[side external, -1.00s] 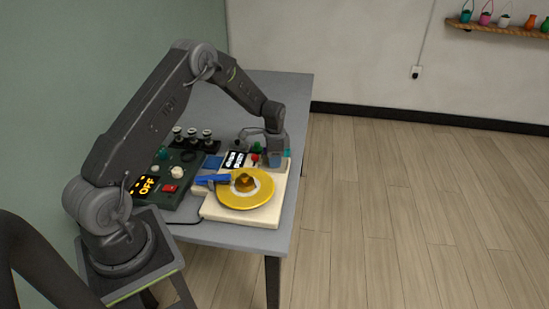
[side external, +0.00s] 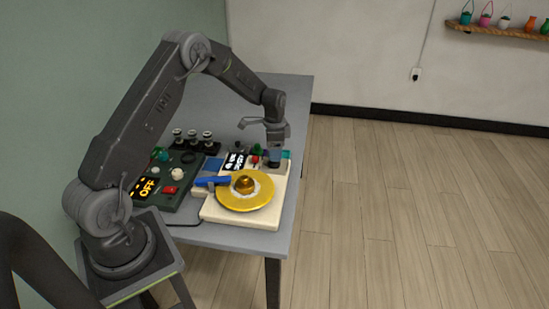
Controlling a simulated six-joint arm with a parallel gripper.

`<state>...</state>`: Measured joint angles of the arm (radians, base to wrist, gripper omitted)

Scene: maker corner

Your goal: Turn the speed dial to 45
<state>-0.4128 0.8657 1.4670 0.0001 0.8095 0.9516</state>
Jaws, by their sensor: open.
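A cream board (side external: 225,216) on the table carries a gold disc (side external: 262,200) with an amber lump (side external: 245,186) on it. A small black display with white characters (side external: 236,161) stands behind the disc; I cannot read it at this size. My gripper (side external: 273,160) is open and points down over the grey panel (side external: 281,168) at the board's back right. A dark dial (side external: 273,164) seems to be just below the fingertips, mostly hidden by them. I cannot tell whether they touch it or where it points.
Red (side external: 255,160) and green (side external: 256,149) knobs stand left of the gripper. A dark green box (side external: 186,179) shows OFF in orange. Several spools (side external: 207,139) stand behind it. The table's back is clear.

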